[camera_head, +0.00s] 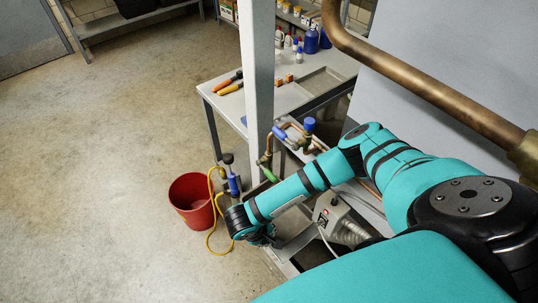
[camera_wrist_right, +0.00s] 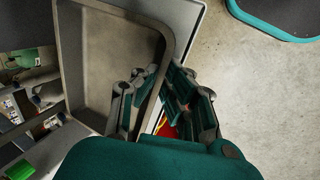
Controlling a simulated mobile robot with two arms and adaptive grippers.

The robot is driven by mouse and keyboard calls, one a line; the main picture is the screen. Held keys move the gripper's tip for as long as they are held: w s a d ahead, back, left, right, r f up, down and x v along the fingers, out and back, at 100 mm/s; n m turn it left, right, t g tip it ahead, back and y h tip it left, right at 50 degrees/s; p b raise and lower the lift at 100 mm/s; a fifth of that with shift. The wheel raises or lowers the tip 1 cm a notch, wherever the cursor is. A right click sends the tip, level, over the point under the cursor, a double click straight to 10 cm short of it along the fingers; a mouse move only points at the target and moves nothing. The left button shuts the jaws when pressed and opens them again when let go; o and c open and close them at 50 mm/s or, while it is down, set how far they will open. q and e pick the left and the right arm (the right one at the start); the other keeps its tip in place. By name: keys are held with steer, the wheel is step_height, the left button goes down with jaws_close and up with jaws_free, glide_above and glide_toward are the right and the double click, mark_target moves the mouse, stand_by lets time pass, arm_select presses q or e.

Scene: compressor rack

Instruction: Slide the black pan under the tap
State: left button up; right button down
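The pan (camera_wrist_right: 105,55) shows in the right wrist view as a shallow, dark grey-brown tray with a rounded rim. My right gripper (camera_wrist_right: 160,80) has its two fingers on either side of the pan's right wall. The gap between the fingertips is narrow, and I cannot tell whether both pads touch the wall. My left gripper is not in view.
A red bucket (camera_head: 188,203) with a yellow hose (camera_head: 212,225) stands on the floor left of my gripper. A grey post (camera_head: 257,75) rises beside the workbench (camera_head: 222,105). A grey box (camera_head: 333,216) is close to my right forearm. The floor at left is clear.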

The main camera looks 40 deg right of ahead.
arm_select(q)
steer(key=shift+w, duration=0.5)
arm_select(e)
steer(key=c, duration=1.4)
jaws_free()
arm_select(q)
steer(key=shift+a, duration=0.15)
arm_select(e)
steer(key=shift+a+r, duration=0.1)
steer(key=shift+a+r, duration=0.15)
steer(key=shift+r, duration=0.2)
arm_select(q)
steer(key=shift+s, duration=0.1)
arm_select(e)
steer(key=v, duration=1.1)
steer(key=shift+s+a, duration=0.1)
